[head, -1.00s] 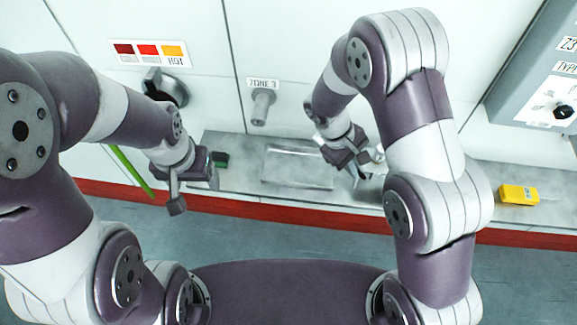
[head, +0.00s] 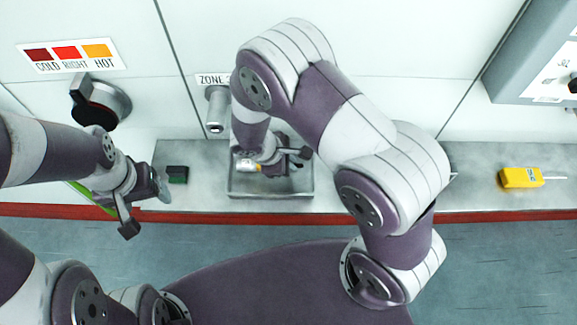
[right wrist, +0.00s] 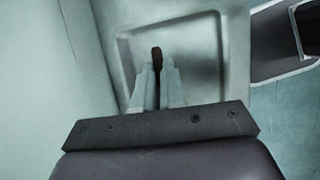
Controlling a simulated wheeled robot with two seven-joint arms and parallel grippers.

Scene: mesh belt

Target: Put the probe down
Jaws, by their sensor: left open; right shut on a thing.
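A yellow handset with a thin pale rod, which looks like the probe (head: 520,178), lies on the grey ledge at the right, apart from both grippers. My right gripper (head: 283,165) is over the shallow grey tray (head: 270,194). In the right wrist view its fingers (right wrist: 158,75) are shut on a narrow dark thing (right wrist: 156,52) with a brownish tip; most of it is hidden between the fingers. The tray also shows beyond it in that view (right wrist: 207,22). My left gripper (head: 147,208) is open and empty, in front of the ledge at the left.
A dark green block (head: 177,174) sits on the ledge (head: 400,190) left of the tray. A wall nozzle (head: 216,110) under a ZONE sign is close to my right arm. A round black fitting (head: 100,102) is at the left. The ledge between tray and handset is partly clear.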

